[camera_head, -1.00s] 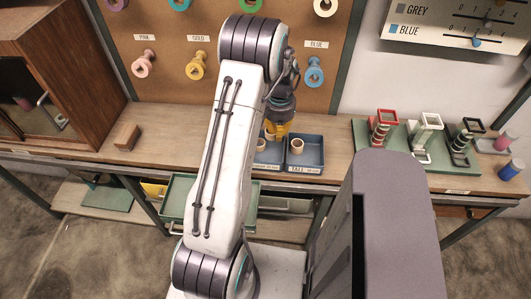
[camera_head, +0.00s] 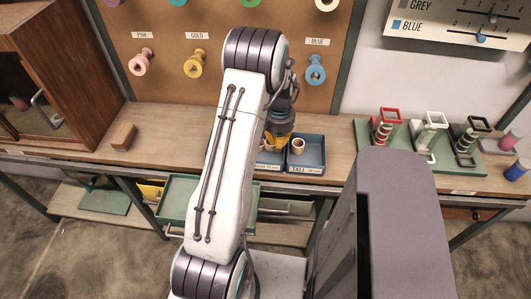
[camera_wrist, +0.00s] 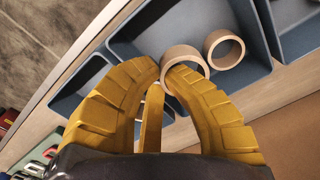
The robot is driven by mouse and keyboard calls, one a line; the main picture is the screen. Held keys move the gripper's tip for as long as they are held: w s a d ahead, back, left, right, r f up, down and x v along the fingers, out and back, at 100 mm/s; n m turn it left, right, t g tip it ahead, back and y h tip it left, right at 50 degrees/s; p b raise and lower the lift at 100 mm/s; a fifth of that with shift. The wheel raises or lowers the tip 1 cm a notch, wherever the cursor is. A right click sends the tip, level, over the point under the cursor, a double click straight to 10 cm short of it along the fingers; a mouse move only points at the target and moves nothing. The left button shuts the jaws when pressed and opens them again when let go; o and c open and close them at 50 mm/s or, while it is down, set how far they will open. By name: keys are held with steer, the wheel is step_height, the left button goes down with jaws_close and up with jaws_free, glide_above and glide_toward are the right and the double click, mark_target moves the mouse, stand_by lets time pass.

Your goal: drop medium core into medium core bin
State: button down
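My gripper (camera_wrist: 162,72) has yellow fingers, closed in to a narrow gap at the tips. A tan ring-shaped core (camera_wrist: 189,57) is at the tips, its near wall pinched between them and one finger reaching inside the ring. The core is over a blue-grey bin (camera_wrist: 152,42); a second tan core (camera_wrist: 225,48) lies in that bin beside it. In the head view my gripper (camera_head: 277,138) is low over the middle bin (camera_head: 266,168), partly behind my arm; the held core cannot be made out there. The bin's label is too small to read.
To the right in the head view is the bin labelled TALL (camera_head: 312,168), with a tan core (camera_head: 297,146) in it. Another bin (camera_wrist: 296,28) adjoins in the wrist view. A wooden block (camera_head: 123,135) and a green board with spool frames (camera_head: 430,148) stand farther off.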

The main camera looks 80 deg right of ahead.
steer(key=c, duration=1.3)
jaws_free()
steer(key=shift+c, duration=0.2)
step_height(320, 180, up, 12)
